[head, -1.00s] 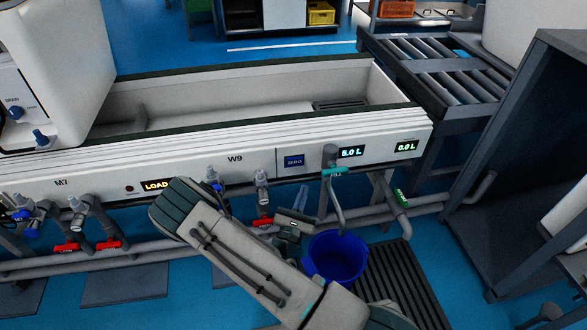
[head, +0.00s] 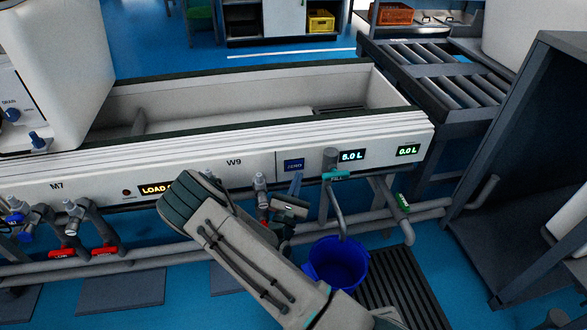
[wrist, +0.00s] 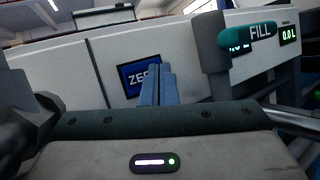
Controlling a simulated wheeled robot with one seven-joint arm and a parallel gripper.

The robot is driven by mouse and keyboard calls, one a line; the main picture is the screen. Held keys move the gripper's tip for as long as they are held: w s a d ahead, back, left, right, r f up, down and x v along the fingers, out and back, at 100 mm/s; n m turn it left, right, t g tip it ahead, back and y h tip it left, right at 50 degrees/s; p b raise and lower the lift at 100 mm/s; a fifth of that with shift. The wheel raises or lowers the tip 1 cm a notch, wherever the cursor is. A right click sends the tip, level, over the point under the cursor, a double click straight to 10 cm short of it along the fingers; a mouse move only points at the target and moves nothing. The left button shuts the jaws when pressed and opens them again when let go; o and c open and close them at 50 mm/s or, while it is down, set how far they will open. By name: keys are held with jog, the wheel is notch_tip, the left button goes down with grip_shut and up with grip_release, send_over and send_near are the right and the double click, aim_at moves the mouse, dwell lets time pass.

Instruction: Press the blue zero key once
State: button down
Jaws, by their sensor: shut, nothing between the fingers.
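In the wrist view the fingertips (wrist: 160,72) overlap the key's right edge. I cannot tell whether they touch it.
The grey fill tap (head: 331,160) with a teal FILL label stands close to the right of the key. Displays read 6.0 L (head: 352,156) and 0.0 L (head: 408,151). A blue bucket (head: 338,262) stands below the tap. Pipes and valves (head: 262,185) line the panel's left part.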

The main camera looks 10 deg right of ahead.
aim_at(299, 163)
jog(key=shift+w, duration=0.9)
jog(key=shift+w, duration=0.1)
dwell(1.3)
jog(key=shift+w, duration=0.3)
jog(key=shift+w, duration=0.4)
dwell(0.6)
jog(key=shift+s+p, duration=0.15)
jog(key=shift+p, duration=0.15)
jog(key=shift+s+p, duration=0.35)
jog(key=shift+s, duration=0.3)
jog(key=shift+s+p, duration=0.95)
jog(key=shift+s, duration=1.6)
